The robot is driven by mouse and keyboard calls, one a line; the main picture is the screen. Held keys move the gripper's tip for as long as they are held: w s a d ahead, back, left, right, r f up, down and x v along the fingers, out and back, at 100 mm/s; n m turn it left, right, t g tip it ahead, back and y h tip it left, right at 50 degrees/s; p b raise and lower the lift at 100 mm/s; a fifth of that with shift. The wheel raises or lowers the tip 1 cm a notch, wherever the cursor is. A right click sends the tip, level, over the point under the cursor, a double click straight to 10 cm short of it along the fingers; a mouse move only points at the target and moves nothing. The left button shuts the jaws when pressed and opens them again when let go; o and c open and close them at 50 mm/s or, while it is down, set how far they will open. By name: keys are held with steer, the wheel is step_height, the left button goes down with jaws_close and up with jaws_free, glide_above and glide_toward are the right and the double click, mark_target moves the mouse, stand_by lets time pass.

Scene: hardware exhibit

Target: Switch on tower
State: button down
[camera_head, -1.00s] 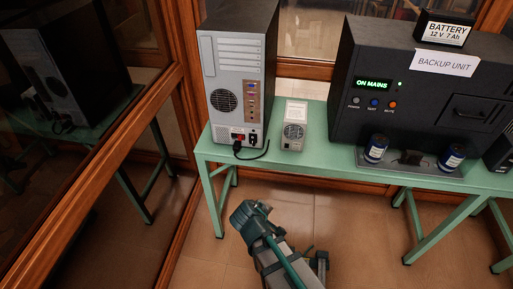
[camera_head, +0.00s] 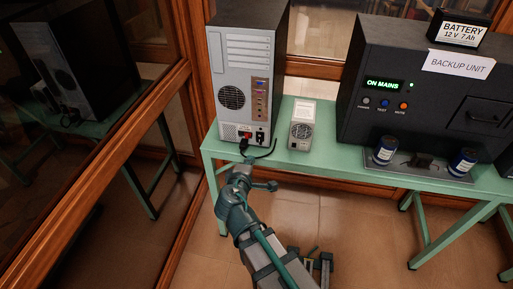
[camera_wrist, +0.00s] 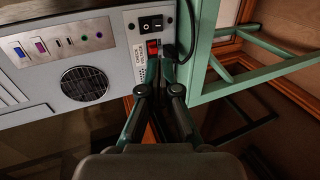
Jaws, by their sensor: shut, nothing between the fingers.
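The tower (camera_head: 246,62) is a grey and black computer case on the green table, its rear panel facing me. In the wrist view its panel (camera_wrist: 115,55) appears turned sideways. A black rocker switch (camera_wrist: 151,23) with white marks sits near the panel's edge. A small red part (camera_wrist: 152,46) lies beside it, next to a printed label. My gripper (camera_head: 246,163) is in front of the tower's lower rear. In the wrist view my gripper (camera_wrist: 161,64) is shut and empty, its tips close to the red part. Whether they touch the panel cannot be told. The fingers hide what lies behind them.
A black cable (camera_head: 267,152) runs from the tower's lower rear onto the green table (camera_head: 325,147). A small grey box (camera_head: 302,125) stands to the right, then the large backup unit (camera_head: 415,80) reading ON MAINS. A wood-framed glass panel (camera_head: 95,130) is at left.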

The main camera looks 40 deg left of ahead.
mark_target(259, 142)
steer(key=p+x, duration=0.3)
steer(key=x, duration=0.9)
steer(key=shift+w+a+p, duration=0.15)
steer(key=shift+w+p, duration=0.15)
steer(key=shift+p, duration=0.05)
steer(key=shift+w+a+f, duration=0.2)
steer(key=shift+w+f, duration=0.2)
steer(key=shift+w, duration=0.1)
steer(key=shift+f, duration=0.1)
